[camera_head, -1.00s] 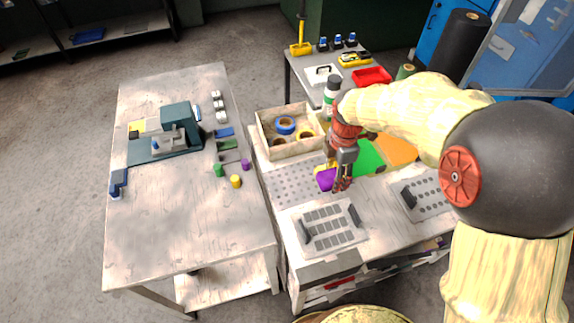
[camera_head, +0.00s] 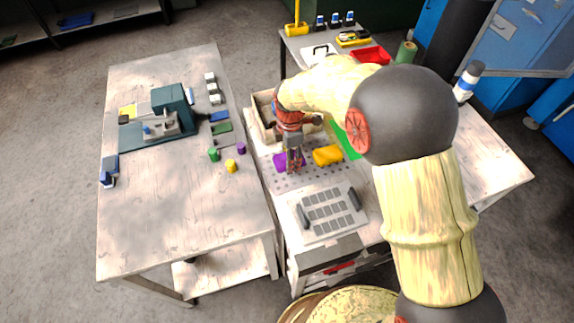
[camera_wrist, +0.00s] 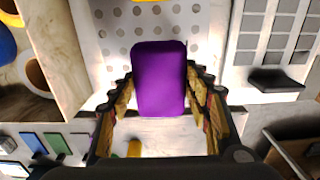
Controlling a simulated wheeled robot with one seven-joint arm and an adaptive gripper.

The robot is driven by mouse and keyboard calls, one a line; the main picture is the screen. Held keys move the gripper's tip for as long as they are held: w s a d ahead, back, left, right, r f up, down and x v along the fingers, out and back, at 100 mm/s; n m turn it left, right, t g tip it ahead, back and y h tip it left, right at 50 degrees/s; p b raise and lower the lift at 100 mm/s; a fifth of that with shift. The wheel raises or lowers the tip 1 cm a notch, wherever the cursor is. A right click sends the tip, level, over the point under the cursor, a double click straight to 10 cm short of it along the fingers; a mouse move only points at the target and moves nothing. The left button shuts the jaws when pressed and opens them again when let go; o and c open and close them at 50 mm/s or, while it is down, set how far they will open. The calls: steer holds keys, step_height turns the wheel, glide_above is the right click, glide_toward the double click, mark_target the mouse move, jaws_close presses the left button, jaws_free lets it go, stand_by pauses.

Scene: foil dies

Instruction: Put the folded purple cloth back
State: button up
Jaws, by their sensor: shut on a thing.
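The folded purple cloth (camera_head: 281,160) is in my gripper (camera_head: 293,170), over the left part of the grey perforated plate (camera_head: 312,179). In the wrist view the purple cloth (camera_wrist: 160,80) sits between the two fingers (camera_wrist: 160,108), which touch or nearly touch its sides. I cannot tell whether its underside touches the plate. A folded yellow cloth (camera_head: 327,156) lies on the plate, to the right of my gripper. My fingers and wrist hide part of the purple cloth in the head view.
A wooden bin (camera_head: 262,125) with tape rolls stands behind the plate. A grey slotted tray (camera_head: 328,212) lies in front. The left table (camera_head: 180,230) holds a teal press (camera_head: 172,110) and small coloured pieces; a gap separates the tables. My arm covers the right side.

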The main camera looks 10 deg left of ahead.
steer(key=shift+a+f+b, duration=0.2)
steer(key=shift+f+b, duration=0.05)
steer(key=shift+f, duration=0.75)
steer(key=shift+a+f+b, duration=0.2)
steer(key=shift+f, duration=0.8)
steer(key=shift+f, duration=0.2)
steer(key=o, duration=1.1)
steer(key=shift+r, duration=0.1)
